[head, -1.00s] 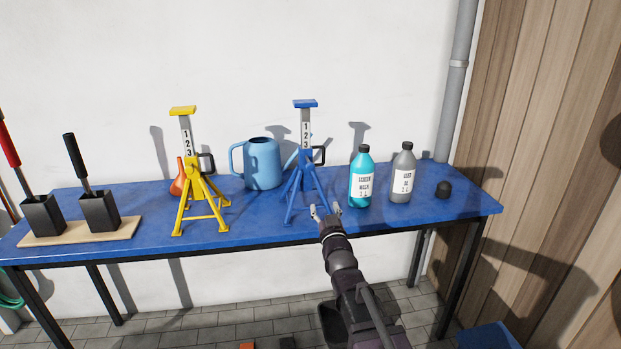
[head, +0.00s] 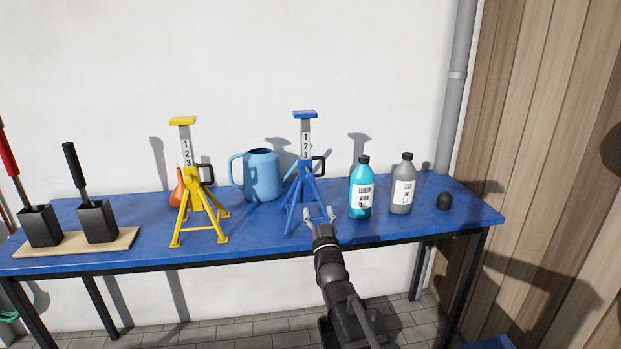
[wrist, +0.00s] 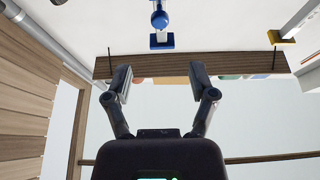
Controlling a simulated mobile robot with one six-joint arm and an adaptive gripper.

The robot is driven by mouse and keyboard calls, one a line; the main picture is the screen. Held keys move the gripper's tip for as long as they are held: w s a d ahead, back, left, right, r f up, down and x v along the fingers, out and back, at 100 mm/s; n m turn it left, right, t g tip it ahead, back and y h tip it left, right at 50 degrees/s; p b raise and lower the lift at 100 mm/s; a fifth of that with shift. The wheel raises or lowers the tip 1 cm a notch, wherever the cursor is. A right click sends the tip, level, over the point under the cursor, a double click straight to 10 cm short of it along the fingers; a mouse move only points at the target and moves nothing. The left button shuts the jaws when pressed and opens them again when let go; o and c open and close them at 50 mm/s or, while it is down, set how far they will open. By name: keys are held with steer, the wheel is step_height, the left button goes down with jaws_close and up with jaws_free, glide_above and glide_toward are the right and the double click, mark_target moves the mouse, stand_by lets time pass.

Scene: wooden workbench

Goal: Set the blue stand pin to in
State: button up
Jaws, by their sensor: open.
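The blue stand (head: 304,180) stands upright on the bench, its pale column numbered 1 2 3 and topped by a blue plate. The pin cannot be made out for certain in the head view. My gripper (head: 319,214) is open and empty, in front of the stand's lower right legs. The wrist view looks upside down; there my gripper's open fingers (wrist: 159,75) point toward the stand's blue top plate (wrist: 160,41). A rounded blue part (wrist: 159,19) shows on the column; I cannot tell its setting.
A yellow stand (head: 199,200) and a blue watering can (head: 262,175) are to the left. A teal bottle (head: 361,190) and a grey bottle (head: 403,185) stand close on the right, with a black knob-like object (head: 444,201) beyond. The bench (head: 270,225) has a clear front strip.

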mark_target(311, 180)
steer(key=p+x, duration=0.4)
steer(key=x, duration=0.9)
steer(key=shift+d+f+p, duration=0.1)
steer(key=shift+p, duration=0.3)
